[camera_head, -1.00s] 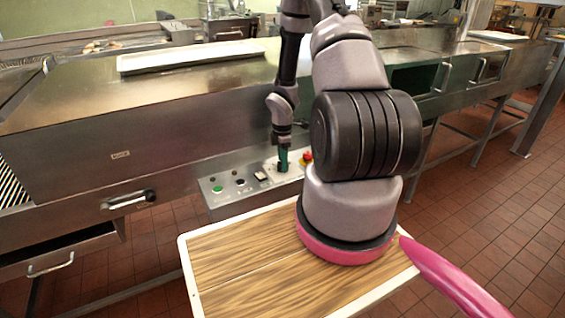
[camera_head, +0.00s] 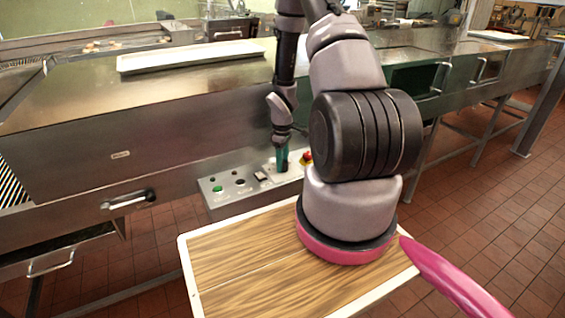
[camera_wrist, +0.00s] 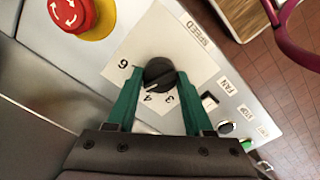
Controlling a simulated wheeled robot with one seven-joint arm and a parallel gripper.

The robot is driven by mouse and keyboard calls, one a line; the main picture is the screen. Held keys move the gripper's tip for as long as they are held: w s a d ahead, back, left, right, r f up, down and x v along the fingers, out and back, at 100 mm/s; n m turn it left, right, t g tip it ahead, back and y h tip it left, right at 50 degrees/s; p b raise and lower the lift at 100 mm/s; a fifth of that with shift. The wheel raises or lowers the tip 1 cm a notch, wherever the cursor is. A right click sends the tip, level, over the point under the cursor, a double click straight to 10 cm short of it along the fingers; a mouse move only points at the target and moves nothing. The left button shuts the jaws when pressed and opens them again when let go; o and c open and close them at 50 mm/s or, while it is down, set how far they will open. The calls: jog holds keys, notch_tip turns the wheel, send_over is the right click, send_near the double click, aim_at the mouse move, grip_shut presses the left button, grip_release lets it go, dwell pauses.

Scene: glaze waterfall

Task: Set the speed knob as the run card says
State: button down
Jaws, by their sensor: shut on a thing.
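The black speed knob (camera_wrist: 158,73) sits on a white dial plate (camera_wrist: 185,50) marked SPEED in the wrist view. The numbers 6, 4 and 3 show around it; other marks are hidden by the fingers and knob. A pale pointer line on the knob points down and left, toward the side of the 4 and the left finger; I cannot tell the exact number. My gripper (camera_wrist: 160,76) has its green fingers shut on the knob, one on each side. In the head view my gripper (camera_head: 282,160) reaches down to the control panel (camera_head: 222,200). I see no readable run card.
A red emergency stop button (camera_wrist: 72,12) on a yellow base is beside the dial. A FAN switch (camera_wrist: 209,101), a black button (camera_wrist: 226,128) and a green button (camera_head: 217,189) lie on the other side.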

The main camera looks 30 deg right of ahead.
jog(key=m, duration=0.4)
jog(key=shift+m, duration=2)
jog(key=shift+w, duration=0.1)
jog(key=shift+c, duration=1.5)
grip_release()
notch_tip(320, 180, up, 11)
